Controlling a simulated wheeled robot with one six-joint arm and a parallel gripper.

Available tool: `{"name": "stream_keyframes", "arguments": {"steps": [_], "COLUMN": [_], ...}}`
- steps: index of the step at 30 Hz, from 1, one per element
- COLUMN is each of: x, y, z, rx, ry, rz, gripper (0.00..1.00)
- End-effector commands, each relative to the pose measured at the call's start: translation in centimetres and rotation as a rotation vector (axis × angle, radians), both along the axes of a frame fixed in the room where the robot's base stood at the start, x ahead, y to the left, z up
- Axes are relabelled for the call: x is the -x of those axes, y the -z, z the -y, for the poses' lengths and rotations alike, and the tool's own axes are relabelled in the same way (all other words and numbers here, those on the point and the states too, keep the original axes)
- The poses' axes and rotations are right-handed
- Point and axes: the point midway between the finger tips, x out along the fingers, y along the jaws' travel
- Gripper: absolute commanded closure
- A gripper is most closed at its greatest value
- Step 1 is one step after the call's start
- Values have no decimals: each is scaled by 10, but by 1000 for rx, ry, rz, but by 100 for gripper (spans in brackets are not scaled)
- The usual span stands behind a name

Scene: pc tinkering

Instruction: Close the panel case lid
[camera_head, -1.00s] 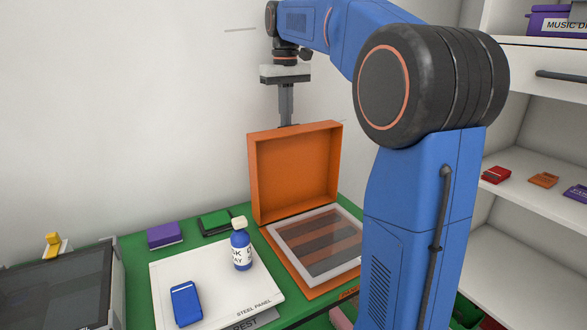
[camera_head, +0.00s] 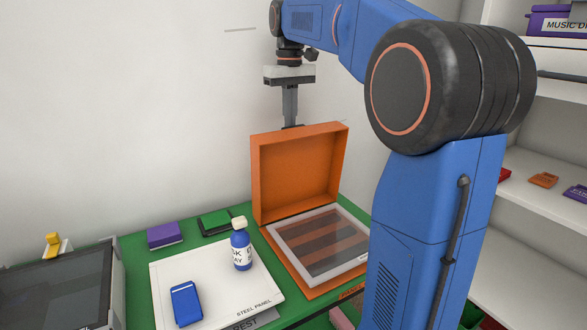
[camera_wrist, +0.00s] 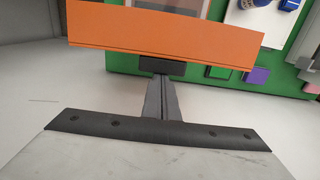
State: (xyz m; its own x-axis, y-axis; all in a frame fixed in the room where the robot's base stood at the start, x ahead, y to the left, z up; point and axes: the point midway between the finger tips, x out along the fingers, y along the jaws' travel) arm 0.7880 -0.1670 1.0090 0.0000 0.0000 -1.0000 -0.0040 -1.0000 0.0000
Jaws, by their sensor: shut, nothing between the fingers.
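The orange panel case stands open on the green table. Its lid (camera_head: 297,172) is upright at the back, and its base (camera_head: 284,262) lies flat with a grey-framed striped panel (camera_head: 322,243) in it. My gripper (camera_head: 291,126) is shut and empty, pointing down at the top back edge of the lid. In the wrist view the closed fingers (camera_wrist: 161,75) are just behind the lid's orange outer face (camera_wrist: 165,32). I cannot tell whether they touch it. The lower back of the lid is hidden in the head view.
A white wall is behind the table, and shelves stand at right.

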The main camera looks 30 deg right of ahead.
Motion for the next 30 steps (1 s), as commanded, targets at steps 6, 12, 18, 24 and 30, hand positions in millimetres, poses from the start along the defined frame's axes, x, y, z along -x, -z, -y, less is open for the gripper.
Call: {"name": "stream_keyframes", "arguments": {"steps": [6, 12, 18, 24, 30], "x": [6, 11, 15, 20, 25], "y": [0, 0, 0, 0, 0], "z": [0, 0, 0, 0, 0], "rx": [0, 0, 0, 0, 0], "ry": [0, 0, 0, 0, 0], "rz": [0, 0, 0, 0, 0], "gripper": [100, 100, 100, 100, 100]}}
